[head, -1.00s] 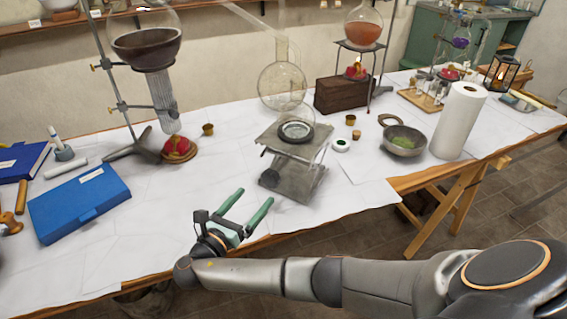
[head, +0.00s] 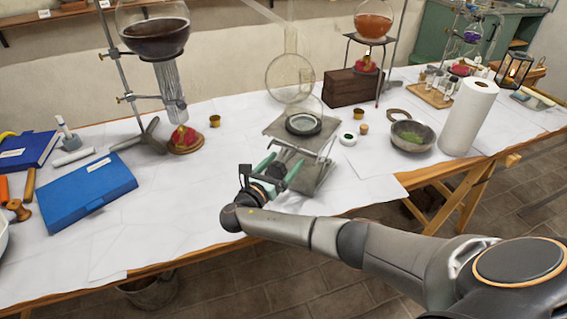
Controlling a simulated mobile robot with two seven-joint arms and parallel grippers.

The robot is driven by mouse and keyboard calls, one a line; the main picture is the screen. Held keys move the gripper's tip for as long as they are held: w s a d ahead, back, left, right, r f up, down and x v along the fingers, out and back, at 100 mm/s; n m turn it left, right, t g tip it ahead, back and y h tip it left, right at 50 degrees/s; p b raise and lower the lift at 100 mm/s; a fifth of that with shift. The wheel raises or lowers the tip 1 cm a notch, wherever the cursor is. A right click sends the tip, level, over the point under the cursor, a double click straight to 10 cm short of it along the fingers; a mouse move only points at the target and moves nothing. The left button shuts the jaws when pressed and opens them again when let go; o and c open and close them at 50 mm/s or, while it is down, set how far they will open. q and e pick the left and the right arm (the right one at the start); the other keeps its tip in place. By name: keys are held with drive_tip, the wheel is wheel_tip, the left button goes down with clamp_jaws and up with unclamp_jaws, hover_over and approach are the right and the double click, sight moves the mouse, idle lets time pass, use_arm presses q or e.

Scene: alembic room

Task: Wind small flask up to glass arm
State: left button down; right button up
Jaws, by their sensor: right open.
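A grey lab jack (head: 318,145) stands near the table's front edge, with a dark ring (head: 303,124) on its top plate. A small clear flask (head: 304,105) appears to sit in the ring; its outline is faint. A larger clear round flask with a tall neck (head: 289,76) is behind it. A slanting glass arm (head: 262,12) comes down towards that neck from the upper left; its end is hard to make out. My right gripper (head: 283,163) is open, its green fingers at the jack's left front. The jack's knob is hidden behind the gripper. My left gripper is out of view.
A stand with a big dark-filled flask (head: 156,36) is left of the jack. A blue case (head: 88,195) lies front left. The paper left of my gripper is clear.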

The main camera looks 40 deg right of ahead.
drive_tip(key=shift+c, duration=0.3)
drive_tip(key=c, duration=1.3)
